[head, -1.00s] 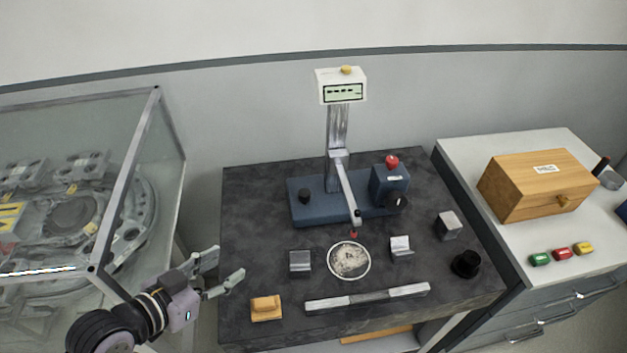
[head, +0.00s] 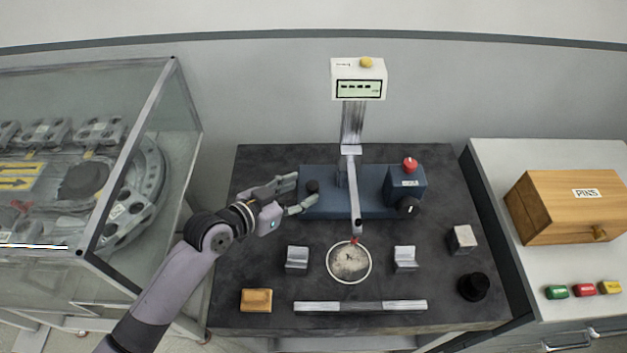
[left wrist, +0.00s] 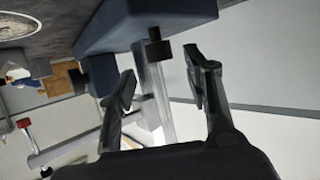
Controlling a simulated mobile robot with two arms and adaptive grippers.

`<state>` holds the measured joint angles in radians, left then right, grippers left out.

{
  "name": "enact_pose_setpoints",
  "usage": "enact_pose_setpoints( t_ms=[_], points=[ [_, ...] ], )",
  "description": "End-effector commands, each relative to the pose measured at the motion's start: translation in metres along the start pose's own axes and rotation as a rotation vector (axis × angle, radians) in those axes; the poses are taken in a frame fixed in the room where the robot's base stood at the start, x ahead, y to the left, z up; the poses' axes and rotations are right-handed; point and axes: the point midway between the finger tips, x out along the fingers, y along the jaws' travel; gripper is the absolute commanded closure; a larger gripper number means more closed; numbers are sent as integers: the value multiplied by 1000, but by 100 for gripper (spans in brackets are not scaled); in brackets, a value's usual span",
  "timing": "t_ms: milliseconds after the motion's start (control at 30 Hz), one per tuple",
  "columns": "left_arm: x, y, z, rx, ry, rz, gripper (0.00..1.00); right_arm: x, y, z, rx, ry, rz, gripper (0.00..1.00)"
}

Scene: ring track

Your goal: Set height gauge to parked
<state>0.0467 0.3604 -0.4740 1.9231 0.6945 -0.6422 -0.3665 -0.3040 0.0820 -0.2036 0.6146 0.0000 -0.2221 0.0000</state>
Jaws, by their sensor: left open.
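The height gauge stands at the back of the dark granite table (head: 440,285). It has a blue base (head: 345,207), a metal column (head: 352,125) and a white display head (head: 358,80) with a yellow button (head: 366,62). Its arm (head: 354,200) reaches forward, with a red tip just above a round pale disc (head: 349,262). A black knob (head: 312,187) sits on the base's left part; it also shows in the left wrist view (left wrist: 159,48). My left gripper (head: 305,193) is open, its fingertips close around or beside this knob; contact is unclear. My right gripper is out of view.
A blue box with a red button (head: 410,164) and black dial (head: 408,207) is on the base's right. Metal blocks (head: 297,258), a long bar (head: 360,306), a wooden block (head: 257,300) and a black cylinder (head: 473,287) lie in front. A glass enclosure (head: 170,120) is left.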

Motion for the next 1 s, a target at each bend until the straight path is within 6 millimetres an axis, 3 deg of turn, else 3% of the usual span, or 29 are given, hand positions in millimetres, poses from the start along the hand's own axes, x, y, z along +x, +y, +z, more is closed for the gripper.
enact_pose_setpoints(
  t_ms=[133, 333, 700, 1000],
  points=[
    [28, 0, -2, -3, 0, 1, 54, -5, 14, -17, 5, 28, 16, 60],
    [49, -1, 0, -1, -1, -1, 54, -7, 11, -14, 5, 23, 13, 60],
    [54, 0, 0, 0, 0, 0, 54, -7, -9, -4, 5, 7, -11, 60],
    [54, 0, 0, 0, -1, -1, 74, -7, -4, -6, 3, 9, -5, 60]
  ],
)
